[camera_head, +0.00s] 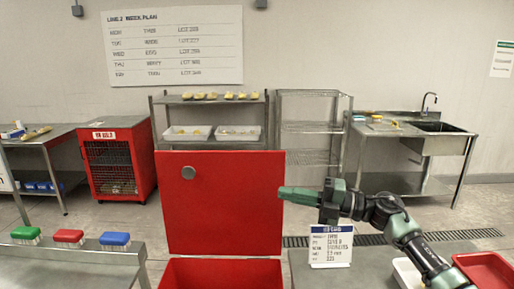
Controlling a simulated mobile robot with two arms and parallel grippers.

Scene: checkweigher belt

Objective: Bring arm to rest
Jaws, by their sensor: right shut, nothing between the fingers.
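My right arm (412,240) comes in from the lower right of the head view and reaches left above the grey counter. Its green gripper (283,193) points left, with the fingertips in front of or close beside the right edge of a raised red panel (222,215); I cannot tell whether they touch it. The gripper is shut and empty. My left gripper is not in view.
Below the panel is an open red box (221,273). A printed sign (331,246) stands on the counter under my right gripper. A red tray (487,270) lies at the right. Several coloured brushes (68,237) sit on a ledge at the left.

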